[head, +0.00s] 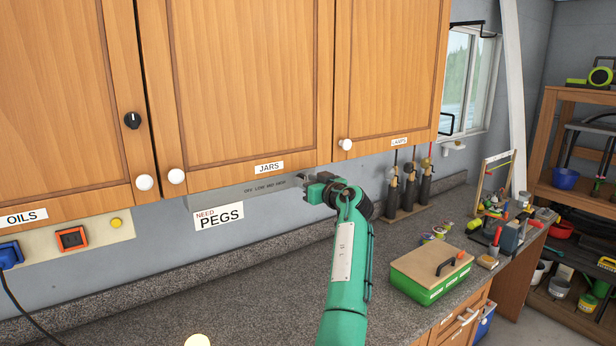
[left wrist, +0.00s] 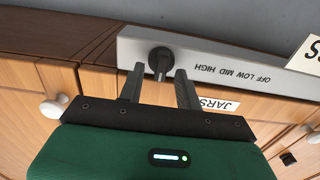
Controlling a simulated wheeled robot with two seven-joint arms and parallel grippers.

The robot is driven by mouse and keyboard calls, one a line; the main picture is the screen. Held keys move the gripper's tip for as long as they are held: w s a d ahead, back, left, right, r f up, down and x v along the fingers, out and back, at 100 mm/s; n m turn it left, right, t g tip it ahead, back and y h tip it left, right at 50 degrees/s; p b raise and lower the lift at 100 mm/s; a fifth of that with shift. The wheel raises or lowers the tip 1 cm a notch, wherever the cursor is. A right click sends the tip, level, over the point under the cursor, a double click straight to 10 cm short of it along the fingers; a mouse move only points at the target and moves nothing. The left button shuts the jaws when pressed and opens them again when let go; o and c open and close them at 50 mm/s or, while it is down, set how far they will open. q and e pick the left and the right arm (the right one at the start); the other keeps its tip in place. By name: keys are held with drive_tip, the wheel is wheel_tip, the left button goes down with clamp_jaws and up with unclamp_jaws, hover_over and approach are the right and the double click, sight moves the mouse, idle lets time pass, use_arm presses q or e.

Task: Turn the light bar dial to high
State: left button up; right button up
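The light bar (head: 235,194) is a grey strip under the JARS cabinet, printed OFF LOW MID HIGH. It also shows in the left wrist view (left wrist: 230,62), with its print upside down. The black dial (left wrist: 160,58) sits on the bar beside the word HIGH; its exact setting I cannot tell. My left gripper (head: 308,188) is at the bar's right end and largely hides the dial in the head view. In the left wrist view its two fingers (left wrist: 158,76) are open, one each side of the dial, with gaps showing. My right gripper is out of view.
A NEED PEGS sign (head: 219,217) is on the wall below. A green toolbox (head: 431,275) stands on the speckled counter (head: 240,290), which is largely clear at left.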

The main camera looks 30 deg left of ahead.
use_arm(q)
drive_tip(key=shift+a, duration=0.1)
clamp_jaws()
